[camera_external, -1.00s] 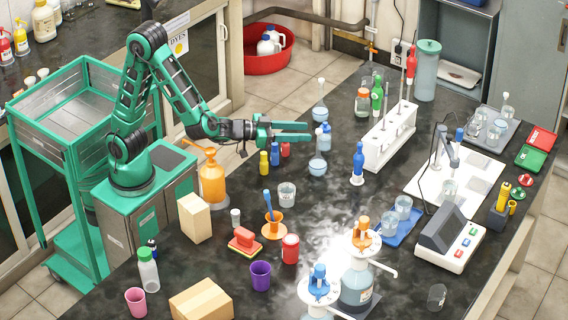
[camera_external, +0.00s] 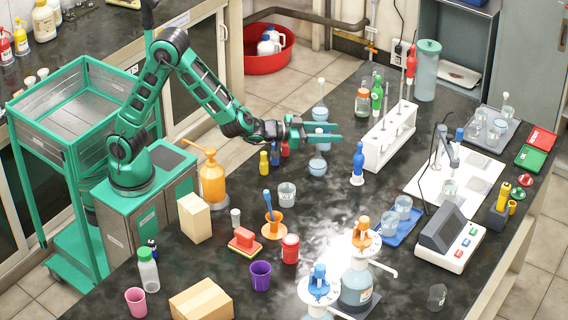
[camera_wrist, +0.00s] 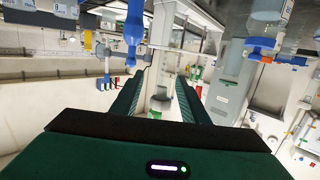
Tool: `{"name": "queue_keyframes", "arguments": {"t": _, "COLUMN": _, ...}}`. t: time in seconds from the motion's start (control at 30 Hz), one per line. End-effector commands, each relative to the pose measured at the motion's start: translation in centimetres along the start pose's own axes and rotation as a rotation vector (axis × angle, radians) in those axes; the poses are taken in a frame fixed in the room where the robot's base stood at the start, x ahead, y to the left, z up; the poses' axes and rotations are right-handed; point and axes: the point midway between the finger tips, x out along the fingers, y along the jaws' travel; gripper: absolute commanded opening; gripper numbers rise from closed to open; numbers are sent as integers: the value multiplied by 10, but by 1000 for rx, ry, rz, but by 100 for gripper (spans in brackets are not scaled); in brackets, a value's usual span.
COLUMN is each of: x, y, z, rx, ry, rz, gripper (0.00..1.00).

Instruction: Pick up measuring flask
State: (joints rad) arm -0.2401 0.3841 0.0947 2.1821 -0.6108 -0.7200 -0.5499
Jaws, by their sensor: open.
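Two measuring flasks with round bodies of pale blue liquid and long necks stand on the dark bench in the external view. The nearer flask (camera_external: 317,167) is upright; its neck is partly hidden by my gripper (camera_external: 338,132). The farther flask (camera_external: 320,113) stands just behind it, with a pale stopper on top. My gripper is open, with its fingers level and pointing right at the height of the nearer flask's neck. I cannot tell whether the neck is between the fingers.
A white rack (camera_external: 388,140) with tubes stands right of the flasks, and a blue wash bottle (camera_external: 357,163) in front of it. A glass jar (camera_external: 363,103) is behind. A beaker (camera_external: 287,194) and small bottles (camera_external: 264,163) stand nearer and left.

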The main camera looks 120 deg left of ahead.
Motion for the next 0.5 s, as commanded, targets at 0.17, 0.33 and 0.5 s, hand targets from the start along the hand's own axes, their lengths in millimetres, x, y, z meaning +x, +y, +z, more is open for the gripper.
{"name": "queue_keyframes", "arguments": {"t": 0.17, "x": 3, "y": 0, "z": -1, "rx": 0, "ry": 1, "rz": 0, "gripper": 41}}
{"name": "queue_keyframes", "arguments": {"t": 0.33, "x": 2, "y": 0, "z": -1, "rx": 0, "ry": 1, "rz": 0, "gripper": 22}}
{"name": "queue_keyframes", "arguments": {"t": 0.5, "x": 2, "y": 0, "z": -1, "rx": 0, "ry": 1, "rz": 0, "gripper": 0}}
